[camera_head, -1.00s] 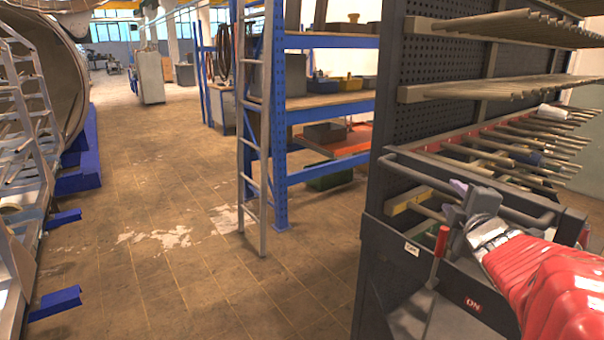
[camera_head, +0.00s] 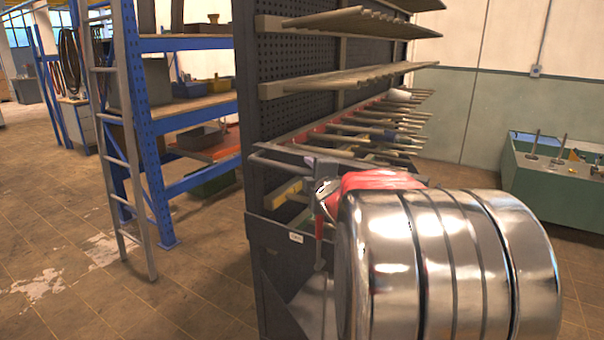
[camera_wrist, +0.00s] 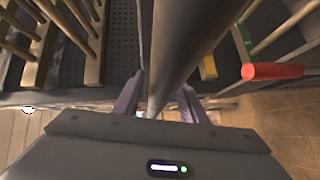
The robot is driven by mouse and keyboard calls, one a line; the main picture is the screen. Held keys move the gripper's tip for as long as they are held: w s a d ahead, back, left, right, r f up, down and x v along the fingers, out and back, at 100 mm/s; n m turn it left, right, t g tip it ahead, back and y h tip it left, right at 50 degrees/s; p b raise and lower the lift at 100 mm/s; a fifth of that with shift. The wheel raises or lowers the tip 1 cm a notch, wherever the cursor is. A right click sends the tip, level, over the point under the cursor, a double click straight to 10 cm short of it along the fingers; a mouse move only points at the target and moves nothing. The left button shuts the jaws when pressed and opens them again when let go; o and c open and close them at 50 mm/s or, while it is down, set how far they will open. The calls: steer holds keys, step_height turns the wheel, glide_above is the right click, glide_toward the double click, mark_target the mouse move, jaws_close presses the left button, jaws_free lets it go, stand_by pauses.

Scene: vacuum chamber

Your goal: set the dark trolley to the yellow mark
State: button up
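The dark trolley (camera_head: 285,105) stands in the middle of the head view, with a pegboard wall, rows of prongs and a lower bin. Its push bar (camera_head: 270,163) is on the near side. My gripper (camera_head: 318,168) is at this bar, partly hidden by my own arm. In the wrist view the purple fingers of my gripper (camera_wrist: 163,92) lie on both sides of the bar (camera_wrist: 190,40) and appear shut on it. The trolley's lower right part is hidden behind my arm. No yellow floor mark shows in either view.
A blue shelf rack (camera_head: 150,130) with a ladder (camera_head: 122,170) stands left of the trolley, close to it. A green bench (camera_head: 550,190) stands at the right by the wall. Open tiled floor (camera_head: 60,230) lies to the left.

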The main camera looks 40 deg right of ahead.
steer(key=shift+w+d, duration=0.15)
steer(key=shift+w, duration=0.15)
steer(key=shift+f, duration=0.1)
jaws_close()
stand_by(0.4)
